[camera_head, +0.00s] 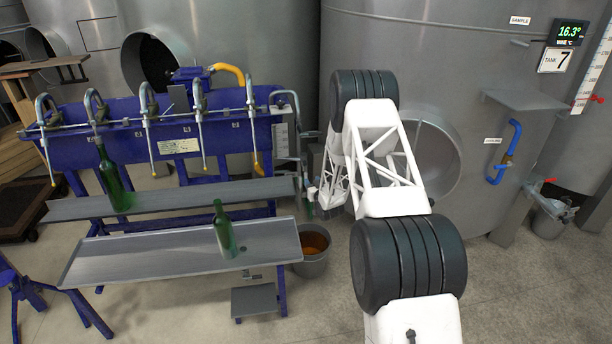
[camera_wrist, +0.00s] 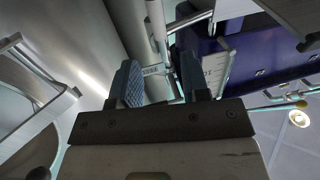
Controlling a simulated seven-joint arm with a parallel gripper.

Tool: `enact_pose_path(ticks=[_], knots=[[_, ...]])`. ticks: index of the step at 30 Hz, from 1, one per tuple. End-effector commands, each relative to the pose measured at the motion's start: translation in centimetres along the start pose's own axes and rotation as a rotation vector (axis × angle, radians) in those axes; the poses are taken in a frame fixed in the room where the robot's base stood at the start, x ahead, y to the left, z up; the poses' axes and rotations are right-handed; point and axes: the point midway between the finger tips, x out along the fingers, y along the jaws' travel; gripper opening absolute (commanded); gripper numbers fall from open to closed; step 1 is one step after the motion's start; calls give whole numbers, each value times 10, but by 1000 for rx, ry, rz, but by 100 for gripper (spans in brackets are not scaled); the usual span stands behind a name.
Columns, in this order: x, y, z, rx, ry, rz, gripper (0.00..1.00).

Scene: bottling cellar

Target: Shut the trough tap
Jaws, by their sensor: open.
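The blue filler trough (camera_head: 225,137) with several curved metal spouts stands at the left in the head view. At its right end are a scale plate (camera_head: 281,143) and thin upright pipework. The tap is small there and partly hidden by my arm; I cannot tell its handle's position. My gripper (camera_head: 318,198) hangs low beside this end, left of my white arm. In the wrist view my gripper (camera_wrist: 158,88) is open. A metal pipe (camera_wrist: 157,22) and a small pale label plate (camera_wrist: 156,70) show beyond and between its fingers. I see nothing held.
A green bottle (camera_head: 112,180) stands on the upper shelf (camera_head: 255,191) and another (camera_head: 223,232) on the lower tray (camera_head: 170,255). A bucket (camera_head: 313,262) of amber liquid stands below my gripper. A large steel tank (camera_head: 450,70) with a blue handle (camera_head: 507,152) rises behind my arm.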

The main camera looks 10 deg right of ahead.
Motion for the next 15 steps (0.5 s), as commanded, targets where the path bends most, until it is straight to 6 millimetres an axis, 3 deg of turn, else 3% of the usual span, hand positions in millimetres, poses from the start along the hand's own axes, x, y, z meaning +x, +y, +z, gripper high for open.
enact_pose_path(ticks=[15], knots=[[1, 0, 7, 2, 12, -4, 42]])
